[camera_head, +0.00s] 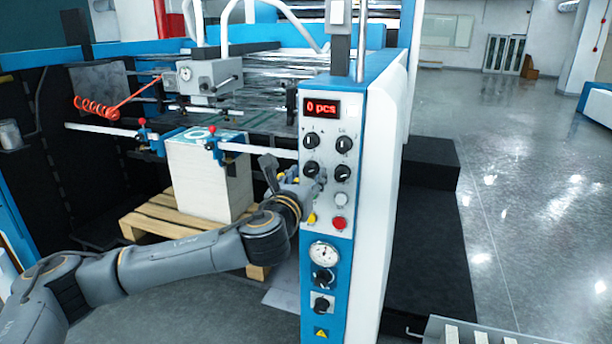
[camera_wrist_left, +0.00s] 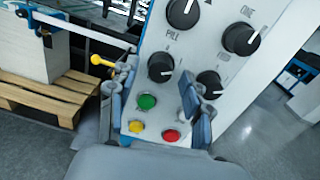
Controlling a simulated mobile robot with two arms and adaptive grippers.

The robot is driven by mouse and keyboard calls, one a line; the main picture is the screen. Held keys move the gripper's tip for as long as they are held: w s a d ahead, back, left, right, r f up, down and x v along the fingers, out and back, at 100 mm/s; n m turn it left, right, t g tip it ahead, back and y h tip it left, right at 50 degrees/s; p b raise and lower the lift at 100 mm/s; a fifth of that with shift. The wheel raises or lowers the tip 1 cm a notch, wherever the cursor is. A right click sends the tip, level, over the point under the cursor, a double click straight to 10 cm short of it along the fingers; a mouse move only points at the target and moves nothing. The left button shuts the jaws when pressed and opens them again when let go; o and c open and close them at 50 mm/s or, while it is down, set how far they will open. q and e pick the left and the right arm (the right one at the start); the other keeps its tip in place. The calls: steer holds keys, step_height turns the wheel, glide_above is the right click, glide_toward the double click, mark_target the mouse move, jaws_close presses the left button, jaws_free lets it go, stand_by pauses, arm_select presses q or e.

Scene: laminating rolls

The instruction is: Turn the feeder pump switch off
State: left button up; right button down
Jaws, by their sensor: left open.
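The control panel (camera_head: 323,230) is a blue-framed column with a white face holding several black rotary knobs. The knob labels are too small or blurred to tell which one is the feeder pump switch. My left gripper (camera_head: 308,184) is at the panel's left side, by the lower-left knob, partly hiding it. In the left wrist view my left gripper (camera_wrist_left: 154,98) is open, its fingers on either side of the green button (camera_wrist_left: 147,101). Contact cannot be told.
A red button (camera_wrist_left: 171,135) and a yellow button (camera_wrist_left: 137,126) sit below the fingers. A yellow-tipped lever (camera_wrist_left: 101,61) sticks out left of the panel. A gauge (camera_head: 323,253) is lower down. A paper stack (camera_head: 209,178) stands on a pallet at left; open floor lies right.

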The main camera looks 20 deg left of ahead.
arm_select(q)
jaws_close()
steer(key=shift+n, duration=0.3)
steer(key=n, duration=0.5)
steer(key=shift+p, duration=0.3)
steer(key=n, duration=0.6)
steer(key=shift+r+g+p, duration=0.1)
steer(key=shift+g+p, duration=0.2)
steer(key=shift+p, duration=0.05)
jaws_free()
steer(key=shift+s, duration=0.15)
